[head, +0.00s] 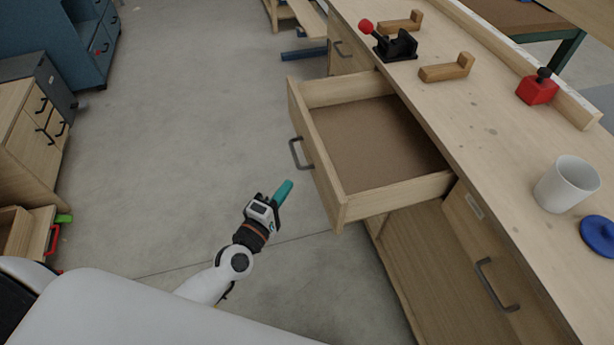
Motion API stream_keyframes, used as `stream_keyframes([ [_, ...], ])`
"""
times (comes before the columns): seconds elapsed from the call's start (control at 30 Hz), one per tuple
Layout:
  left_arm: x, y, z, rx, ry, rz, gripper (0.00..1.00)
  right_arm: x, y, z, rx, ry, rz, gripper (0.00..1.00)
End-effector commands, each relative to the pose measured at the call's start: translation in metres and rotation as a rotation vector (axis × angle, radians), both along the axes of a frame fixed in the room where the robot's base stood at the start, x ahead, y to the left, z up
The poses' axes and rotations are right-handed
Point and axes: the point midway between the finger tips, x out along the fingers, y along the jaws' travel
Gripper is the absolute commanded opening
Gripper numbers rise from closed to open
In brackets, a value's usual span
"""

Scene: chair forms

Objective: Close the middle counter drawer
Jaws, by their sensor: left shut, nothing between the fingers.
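The middle counter drawer (330,170) stands pulled out of the wooden counter (490,125), empty inside. Its dark grey handle (298,153) is on the front panel, which faces left. My left gripper (285,190) has teal fingers that are shut with nothing between them. In the picture it is just left of and below the drawer front, apart from it, over the floor. My right gripper is not in view.
A shut drawer (345,52) and a handled front (490,270) flank the drawer. Open floor lies left.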

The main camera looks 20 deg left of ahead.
Motion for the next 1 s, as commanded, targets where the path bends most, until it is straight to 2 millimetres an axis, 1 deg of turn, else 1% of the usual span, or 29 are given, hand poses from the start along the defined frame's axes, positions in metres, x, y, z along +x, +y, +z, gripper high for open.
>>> stream_keyframes([
  [0.03,0.013,-0.003,0.002,-0.002,-0.004,0.001,0.0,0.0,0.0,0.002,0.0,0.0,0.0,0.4],
  [0.13,0.031,-0.007,0.002,-0.001,-0.002,0.0,0.0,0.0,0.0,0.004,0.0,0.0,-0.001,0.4],
  [0.2,0.036,-0.018,0.001,-0.004,0.001,0.0,0.0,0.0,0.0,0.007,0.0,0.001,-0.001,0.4],
  [0.3,0.043,-0.028,0.001,-0.002,0.0,0.0,0.0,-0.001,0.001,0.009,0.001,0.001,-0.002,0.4],
  [0.5,0.049,-0.038,0.0,0.002,0.001,0.0,0.0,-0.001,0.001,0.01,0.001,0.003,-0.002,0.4],
  [0.87,0.049,-0.039,-0.001,0.002,0.001,0.0,0.0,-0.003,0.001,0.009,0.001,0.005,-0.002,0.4],
  [1.0,0.054,-0.045,0.0,0.0,0.0,0.0,0.0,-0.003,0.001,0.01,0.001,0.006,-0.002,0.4],
])
